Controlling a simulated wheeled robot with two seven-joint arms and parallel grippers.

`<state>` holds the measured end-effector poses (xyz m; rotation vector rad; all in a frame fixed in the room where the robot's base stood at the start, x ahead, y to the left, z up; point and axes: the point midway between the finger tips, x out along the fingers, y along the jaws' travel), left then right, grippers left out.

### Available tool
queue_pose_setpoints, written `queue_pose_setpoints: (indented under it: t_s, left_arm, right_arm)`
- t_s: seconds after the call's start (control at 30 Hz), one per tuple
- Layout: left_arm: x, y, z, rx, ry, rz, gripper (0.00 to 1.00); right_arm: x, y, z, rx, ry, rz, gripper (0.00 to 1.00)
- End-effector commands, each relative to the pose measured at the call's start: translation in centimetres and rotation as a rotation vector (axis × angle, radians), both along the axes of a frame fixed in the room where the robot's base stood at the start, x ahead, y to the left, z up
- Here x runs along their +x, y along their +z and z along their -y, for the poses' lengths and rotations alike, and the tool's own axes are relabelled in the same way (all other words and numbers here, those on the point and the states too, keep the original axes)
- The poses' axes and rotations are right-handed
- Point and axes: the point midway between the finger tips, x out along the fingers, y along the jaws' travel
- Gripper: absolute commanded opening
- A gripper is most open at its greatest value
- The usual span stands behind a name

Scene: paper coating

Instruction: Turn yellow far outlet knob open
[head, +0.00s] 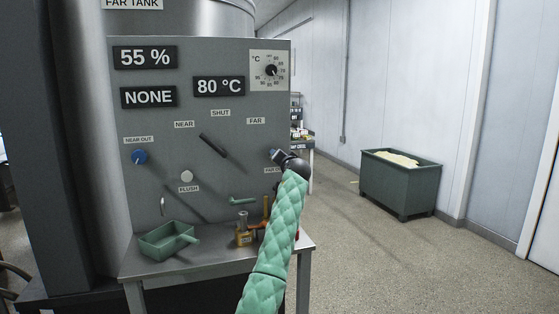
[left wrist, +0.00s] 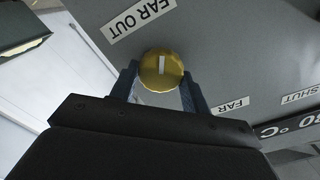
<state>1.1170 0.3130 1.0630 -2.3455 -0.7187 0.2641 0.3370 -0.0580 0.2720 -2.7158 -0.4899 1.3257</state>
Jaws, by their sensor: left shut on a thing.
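The yellow far outlet knob (left wrist: 161,71) sits on the grey panel beside its FAR OUT label (left wrist: 139,17) in the left wrist view. A short white mark on its face stands nearly upright in that picture. My left gripper (head: 276,155) is at the panel's right side in the head view and hides the knob there. In the left wrist view its two fingers stand on either side of the knob, shut on it. My right gripper is in neither view.
The panel (head: 170,105) also carries a blue near outlet knob (head: 139,157), a dark lever (head: 213,146) and a white flush button (head: 186,176). Below, a steel table (head: 215,262) holds a green scoop (head: 165,240) and small bottles (head: 243,236). A green bin (head: 400,188) stands right.

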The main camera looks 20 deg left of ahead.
Motion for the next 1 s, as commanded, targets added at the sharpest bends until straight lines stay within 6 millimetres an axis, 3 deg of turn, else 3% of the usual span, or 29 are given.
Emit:
queue_pose_setpoints:
  t_s: [0.3, 0.33, 0.43, 0.77, 1.0]
  left_arm:
    - [0.0, -0.5, 0.0, -0.003, 0.001, -0.005, 0.24]
    - [0.0, -0.5, 0.0, -0.003, 0.001, -0.005, 0.50]
    - [0.0, -0.4, 0.0, -0.003, 0.000, -0.004, 0.68]
    - [-0.2, -0.1, 0.2, -0.002, 0.000, -0.001, 0.68]
    - [-2.7, -0.2, 1.9, -0.002, -0.002, 0.000, 0.68]
  right_arm:
    - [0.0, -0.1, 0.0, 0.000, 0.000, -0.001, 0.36]
    - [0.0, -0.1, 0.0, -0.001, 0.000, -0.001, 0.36]
    - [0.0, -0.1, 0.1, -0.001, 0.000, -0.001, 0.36]
    - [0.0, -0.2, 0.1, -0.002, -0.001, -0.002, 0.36]
    - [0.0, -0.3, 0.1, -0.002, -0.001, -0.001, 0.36]
